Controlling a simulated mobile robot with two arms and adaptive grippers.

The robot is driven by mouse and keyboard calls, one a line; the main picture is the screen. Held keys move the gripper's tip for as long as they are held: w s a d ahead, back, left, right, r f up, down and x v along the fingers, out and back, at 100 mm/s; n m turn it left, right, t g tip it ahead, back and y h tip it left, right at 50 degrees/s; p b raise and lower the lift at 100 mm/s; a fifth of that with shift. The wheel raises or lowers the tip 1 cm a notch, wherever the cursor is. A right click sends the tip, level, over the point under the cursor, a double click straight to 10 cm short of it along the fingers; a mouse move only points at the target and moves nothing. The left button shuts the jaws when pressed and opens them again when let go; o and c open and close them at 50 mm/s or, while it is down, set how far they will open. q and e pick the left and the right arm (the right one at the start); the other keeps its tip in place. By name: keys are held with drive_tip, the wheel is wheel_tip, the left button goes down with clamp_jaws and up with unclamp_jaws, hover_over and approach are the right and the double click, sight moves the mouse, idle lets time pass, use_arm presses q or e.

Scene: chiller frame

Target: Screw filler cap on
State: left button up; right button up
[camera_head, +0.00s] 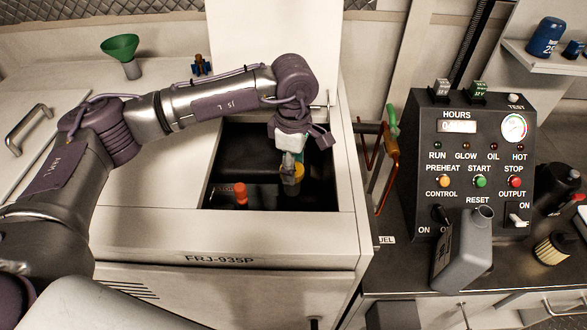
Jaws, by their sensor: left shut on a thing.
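My left gripper (291,165) comes in from the left and points down into the dark opening (228,150) of the white unit. It is shut on the yellow filler cap (292,180) at its fingertips. The fingers partly cover the cap. What lies under the cap is hard to make out, so I cannot tell whether it touches a filler neck. An orange-red capped part (241,195) stands to its left in the same opening. My right gripper is not in view.
A raised white lid (275,35) stands behind the opening. A green funnel (121,50) is on the left top. On the right are a control panel (468,160), a grey open-necked bottle (466,255) and a yellowish filter (553,248). Red and green-handled tools (390,145) hang beside the opening.

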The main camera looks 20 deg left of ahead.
use_arm(q)
drive_tip(key=m+b, duration=0.4)
drive_tip(key=m, duration=0.2)
drive_tip(key=shift+a+f, duration=0.1)
drive_tip(key=m+b, duration=0.2)
drive_tip(key=m, duration=0.1)
drive_tip(key=shift+s+m+b, duration=0.1)
drive_tip(key=shift+m+b, duration=0.25)
drive_tip(key=shift+m, duration=0.85)
drive_tip(key=o, duration=1.3)
